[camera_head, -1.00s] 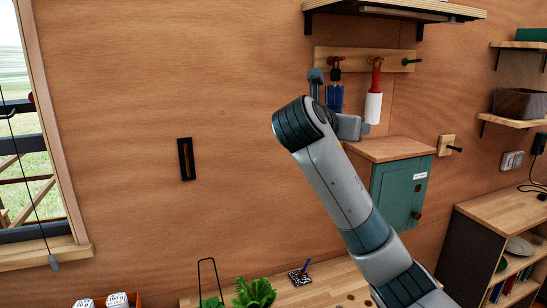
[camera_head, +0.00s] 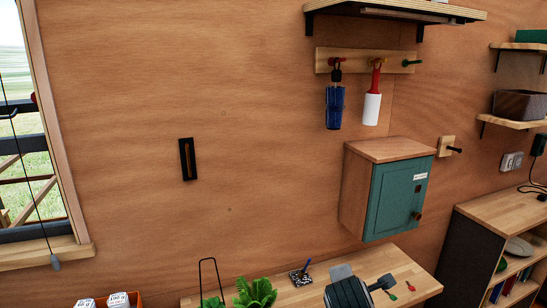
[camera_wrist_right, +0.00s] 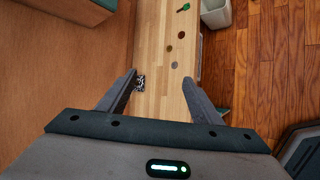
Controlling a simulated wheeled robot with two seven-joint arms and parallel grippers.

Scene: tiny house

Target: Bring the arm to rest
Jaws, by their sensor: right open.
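My right gripper (camera_head: 384,283) is low in the head view, in front of the wooden bench (camera_head: 325,290), with part of my grey arm beside it. In the right wrist view its two dark fingers (camera_wrist_right: 160,77) are spread apart with nothing between them. The bench top (camera_wrist_right: 155,40) lies beyond the fingertips in that view. Most of my right arm is below the head view. My left gripper is in neither view.
A wall cabinet with a green door (camera_head: 397,197) hangs above the bench. A blue item (camera_head: 334,107) and a red-handled white roller (camera_head: 372,108) hang on a peg rack. A plant (camera_head: 255,292) and a patterned pad with a pen (camera_head: 300,277) stand on the bench.

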